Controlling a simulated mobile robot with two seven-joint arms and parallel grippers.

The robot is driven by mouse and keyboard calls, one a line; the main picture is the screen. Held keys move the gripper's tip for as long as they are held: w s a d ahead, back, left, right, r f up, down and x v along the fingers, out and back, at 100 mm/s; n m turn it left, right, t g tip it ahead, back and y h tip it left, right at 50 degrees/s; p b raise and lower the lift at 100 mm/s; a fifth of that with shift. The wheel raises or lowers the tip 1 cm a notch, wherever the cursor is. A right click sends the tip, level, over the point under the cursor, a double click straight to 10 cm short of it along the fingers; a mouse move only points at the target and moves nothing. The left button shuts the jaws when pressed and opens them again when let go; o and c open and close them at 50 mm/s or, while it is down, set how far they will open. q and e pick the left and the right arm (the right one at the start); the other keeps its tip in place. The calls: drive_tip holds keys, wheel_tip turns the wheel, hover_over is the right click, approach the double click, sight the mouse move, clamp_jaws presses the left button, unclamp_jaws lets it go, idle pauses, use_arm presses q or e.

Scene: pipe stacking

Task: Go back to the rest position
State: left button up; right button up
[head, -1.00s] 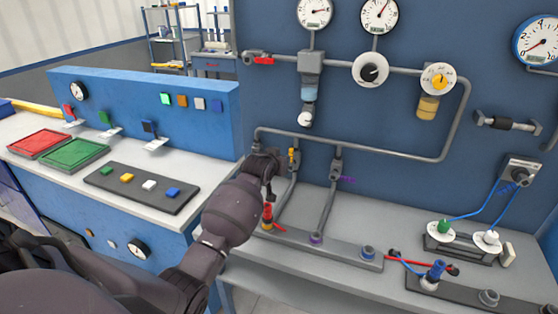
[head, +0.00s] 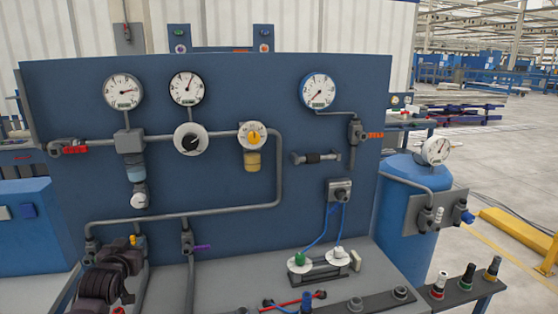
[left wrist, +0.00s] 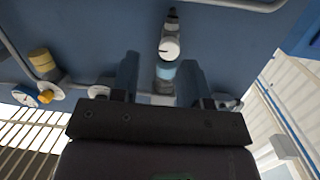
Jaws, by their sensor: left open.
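My left gripper (head: 112,272) shows at the lower left of the head view, in front of the blue panel (head: 230,95) and close to the lower left pipe end. Its fingertips are hard to make out there. In the left wrist view the two fingers of the left gripper (left wrist: 160,78) stand apart with nothing held between them. The filter unit with a light blue band (left wrist: 166,70) appears behind the gap between them. My right gripper is in neither view.
Grey pipes (head: 185,215) with gauges (head: 122,91) and valves (head: 187,243) run along the panel. A blue tank (head: 407,190) and a yellow barrier (head: 520,232) are further right. Open floor lies beyond.

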use_arm(q)
drive_tip(key=s+d+f+g, duration=0.1)
drive_tip(key=s+d+f, duration=0.2)
drive_tip(key=s+f, duration=0.4)
drive_tip(key=s+d+f+m+g+h, duration=0.1)
drive_tip(key=s+d+f, duration=0.3)
drive_tip(key=s, duration=1.2)
drive_tip(key=s+d+f+g+h, duration=0.1)
drive_tip(key=s+d+f, duration=0.3)
drive_tip(key=s+f, duration=0.7)
drive_tip(key=shift+s+f+g, duration=0.4)
drive_tip(key=shift+s+g, duration=0.2)
drive_tip(key=shift+s, duration=0.2)
drive_tip(key=shift+d, duration=0.1)
